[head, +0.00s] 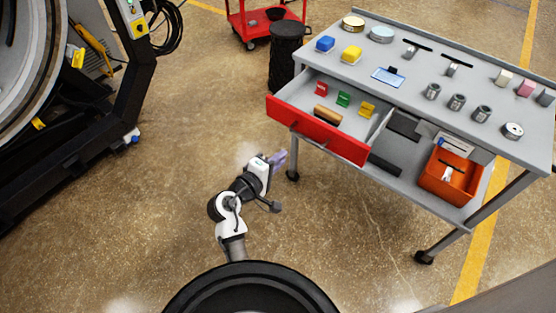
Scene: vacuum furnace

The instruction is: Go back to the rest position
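My gripper (279,160) is at the end of my arm, low over the open floor near the middle of the head view. It points up and to the right, toward the workbench, and appears apart from it. Its fingers are small and purplish here, and I cannot tell how far apart they are. I see no object held in it. My arm is bent above the dark round part of my own body at the bottom.
The grey workbench (440,85) stands on the right. An orange bin (450,185) sits on the lower shelf. A black bin (288,55) stands behind. The furnace (60,100) is left. Floor between is clear.

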